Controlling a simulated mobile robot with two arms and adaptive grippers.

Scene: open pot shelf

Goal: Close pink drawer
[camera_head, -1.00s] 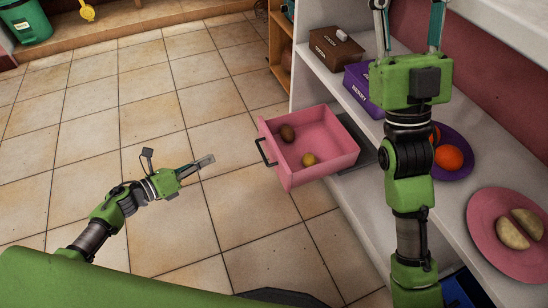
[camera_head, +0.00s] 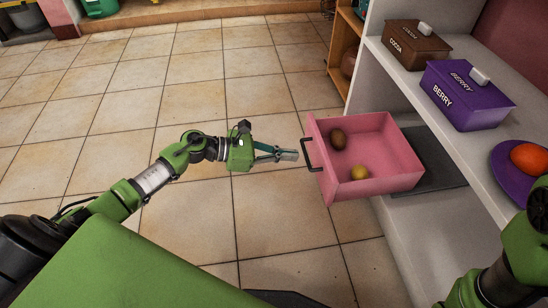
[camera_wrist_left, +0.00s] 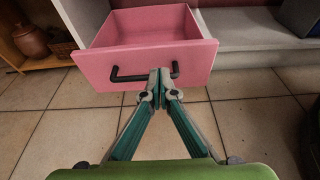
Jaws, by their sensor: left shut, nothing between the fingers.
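The pink drawer (camera_head: 372,186) stands pulled out from the white shelf in the head view. A brown round item (camera_head: 338,139) and a yellow round item (camera_head: 359,173) lie inside it. Its dark handle (camera_head: 308,155) is on the front panel, facing my left gripper (camera_head: 296,155). The left gripper is shut and empty, with its tips just in front of the handle. In the left wrist view, the tips (camera_wrist_left: 160,74) overlap the handle (camera_wrist_left: 143,75) near its middle; I cannot tell whether they touch. My right arm shows at the lower right, its fingers out of view.
The white shelf (camera_head: 398,82) holds a brown cocoa box (camera_head: 405,48), a purple berry box (camera_head: 455,100) and a purple plate (camera_head: 505,171) with an orange fruit (camera_head: 530,158). A wooden cabinet (camera_head: 346,45) stands behind. The tiled floor left of the drawer is clear.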

